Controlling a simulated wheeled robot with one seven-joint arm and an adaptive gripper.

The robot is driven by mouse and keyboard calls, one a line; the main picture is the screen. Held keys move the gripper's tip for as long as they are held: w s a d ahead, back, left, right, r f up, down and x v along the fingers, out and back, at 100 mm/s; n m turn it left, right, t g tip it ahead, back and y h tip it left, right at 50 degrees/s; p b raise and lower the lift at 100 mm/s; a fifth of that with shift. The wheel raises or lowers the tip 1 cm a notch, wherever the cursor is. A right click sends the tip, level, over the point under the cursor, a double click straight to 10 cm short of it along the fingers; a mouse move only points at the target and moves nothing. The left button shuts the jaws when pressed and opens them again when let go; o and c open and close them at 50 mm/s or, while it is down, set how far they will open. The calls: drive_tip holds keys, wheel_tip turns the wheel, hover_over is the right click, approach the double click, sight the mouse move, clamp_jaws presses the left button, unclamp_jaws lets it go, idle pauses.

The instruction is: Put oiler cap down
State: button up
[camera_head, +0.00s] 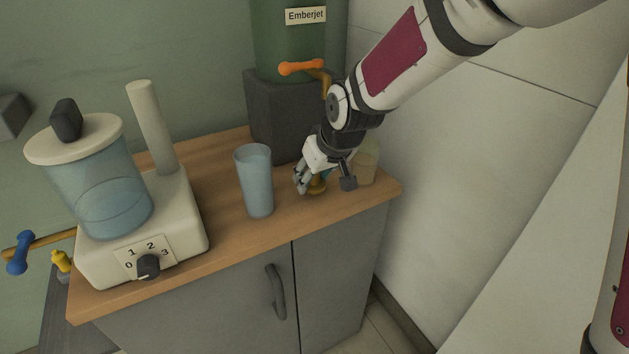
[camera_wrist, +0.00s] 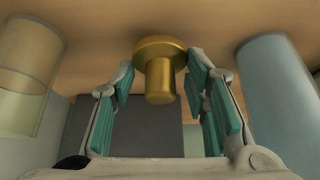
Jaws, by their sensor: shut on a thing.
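The oiler cap is a small gold piece with a round flange and a narrower stem; it shows in the wrist view (camera_wrist: 160,85) between the finger pads, flange toward the wooden counter. In the head view the oiler cap (camera_head: 318,187) is partly hidden by my gripper (camera_head: 311,187). My gripper, also in the wrist view (camera_wrist: 163,75), is shut on the cap, low over the counter's right end. I cannot tell whether the cap touches the counter (camera_head: 225,223).
A blue-grey tumbler (camera_head: 255,182) stands just left of my gripper; a pale yellowish cup (camera_head: 367,166) stands close on its right. Behind is a dark block (camera_head: 275,125) under a green tank (camera_head: 295,45) with an orange-handled tap. A blender (camera_head: 100,180) fills the counter's left end.

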drive_tip(key=shift+f, duration=0.6)
drive_tip(key=shift+f, duration=0.1)
drive_tip(key=o, duration=1)
drive_tip(key=shift+f, duration=0.1)
drive_tip(key=shift+r, duration=0.25)
drive_tip(key=p+v, duration=0.2)
drive_tip(key=v, duration=1)
drive_tip(key=shift+p, duration=0.4)
